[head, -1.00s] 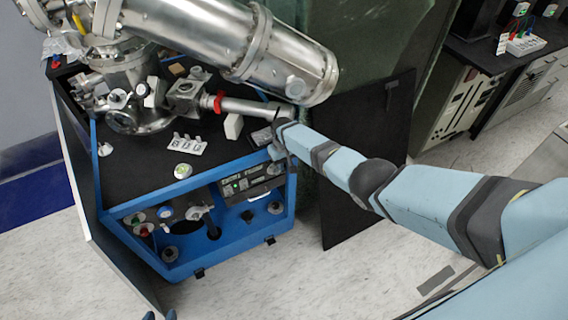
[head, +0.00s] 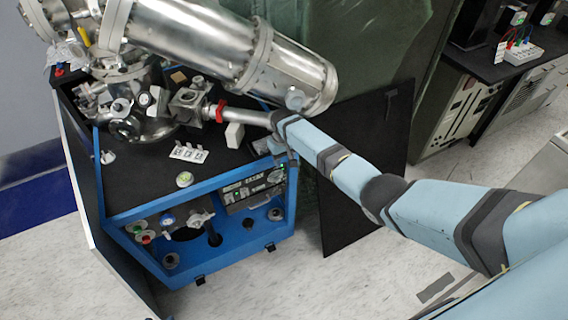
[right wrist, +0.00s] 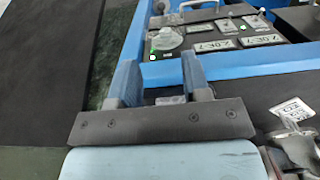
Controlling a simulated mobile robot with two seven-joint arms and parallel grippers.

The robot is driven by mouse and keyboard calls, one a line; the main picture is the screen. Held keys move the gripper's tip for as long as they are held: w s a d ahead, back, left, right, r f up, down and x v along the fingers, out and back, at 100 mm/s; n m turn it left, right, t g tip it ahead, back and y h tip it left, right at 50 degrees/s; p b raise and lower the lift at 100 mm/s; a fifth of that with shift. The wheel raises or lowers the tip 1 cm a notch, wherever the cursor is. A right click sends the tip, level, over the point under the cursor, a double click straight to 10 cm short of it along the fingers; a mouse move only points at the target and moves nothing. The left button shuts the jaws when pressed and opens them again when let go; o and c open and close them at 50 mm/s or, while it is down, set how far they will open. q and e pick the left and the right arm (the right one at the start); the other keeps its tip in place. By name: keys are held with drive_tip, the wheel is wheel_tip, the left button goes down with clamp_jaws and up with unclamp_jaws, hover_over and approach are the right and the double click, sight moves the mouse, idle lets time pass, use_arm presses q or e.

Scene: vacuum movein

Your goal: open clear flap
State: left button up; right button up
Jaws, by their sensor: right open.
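My right arm reaches in from the right in the head view, with the right gripper (head: 281,150) at the right front corner of the blue-framed cart. In the right wrist view my right gripper (right wrist: 160,75) is open, its two blue fingers apart with nothing between them. Beyond the fingertips is the control panel (right wrist: 225,42), which also shows in the head view (head: 245,194). A pale, see-through piece on the panel, apparently the clear flap (right wrist: 168,39), lies just past the fingers, by a green light. Its exact position is hard to tell. My left gripper is out of view.
A large steel vacuum chamber (head: 225,50) overhangs the cart's black top (head: 140,185). A white label card (head: 188,153) and a white block (head: 234,135) lie there. A black board (head: 350,215) stands right of the cart. Floor in front is clear.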

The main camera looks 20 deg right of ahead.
sight(281, 190)
drive_tip(key=shift+r, duration=0.1)
idle(0.4)
